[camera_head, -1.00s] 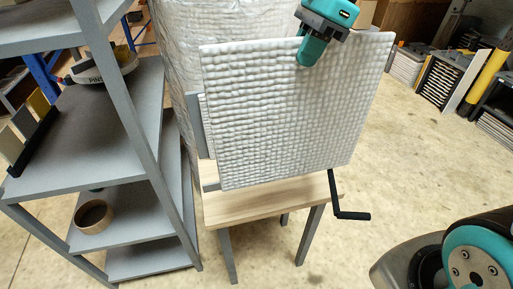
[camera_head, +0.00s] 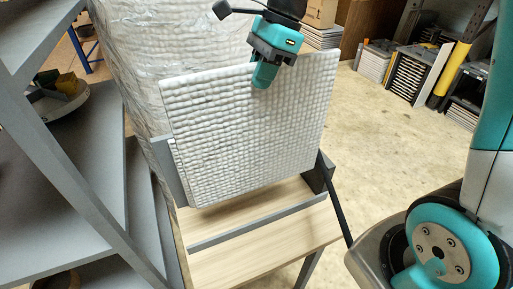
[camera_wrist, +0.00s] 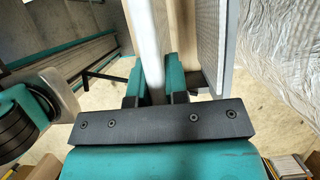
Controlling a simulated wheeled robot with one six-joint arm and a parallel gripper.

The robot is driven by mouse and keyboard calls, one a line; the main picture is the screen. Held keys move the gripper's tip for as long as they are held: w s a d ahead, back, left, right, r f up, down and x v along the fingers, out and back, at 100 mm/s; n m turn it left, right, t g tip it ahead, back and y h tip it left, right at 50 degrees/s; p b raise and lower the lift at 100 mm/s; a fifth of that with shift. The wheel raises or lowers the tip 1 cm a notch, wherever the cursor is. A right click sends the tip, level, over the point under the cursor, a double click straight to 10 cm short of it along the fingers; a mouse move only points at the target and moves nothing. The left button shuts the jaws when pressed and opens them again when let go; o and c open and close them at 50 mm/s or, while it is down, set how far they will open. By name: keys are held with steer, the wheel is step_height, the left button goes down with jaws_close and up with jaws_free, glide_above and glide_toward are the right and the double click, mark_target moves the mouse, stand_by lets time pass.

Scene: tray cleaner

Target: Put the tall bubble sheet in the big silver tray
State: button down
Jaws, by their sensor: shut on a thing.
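The tall bubble sheet (camera_head: 245,140) is a large white, bumpy square panel, upright and slightly tilted above a wooden-topped stand. My gripper (camera_head: 264,75) is shut on its top edge, right of the middle. In the wrist view the sheet shows nearly edge-on as a pale strip (camera_wrist: 146,45) between the teal fingers (camera_wrist: 155,85). The sheet's lower edge is in front of the stand's top; I cannot tell if it touches anything. I cannot make out a big silver tray in these views.
The wooden stand (camera_head: 270,245) has grey bars and a dark upright (camera_head: 319,175). Another panel (camera_wrist: 208,45) in a grey frame is close beside the held sheet. A wrapped roll (camera_head: 150,40) is behind; a grey shelf (camera_head: 60,190) is at left. Open floor (camera_head: 375,140) lies right.

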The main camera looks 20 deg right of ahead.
mark_target(260, 138)
step_height(260, 138, down, 15)
steer(key=p, duration=0.1)
steer(key=shift+f, duration=0.2)
steer(key=c, duration=1.1)
jaws_free()
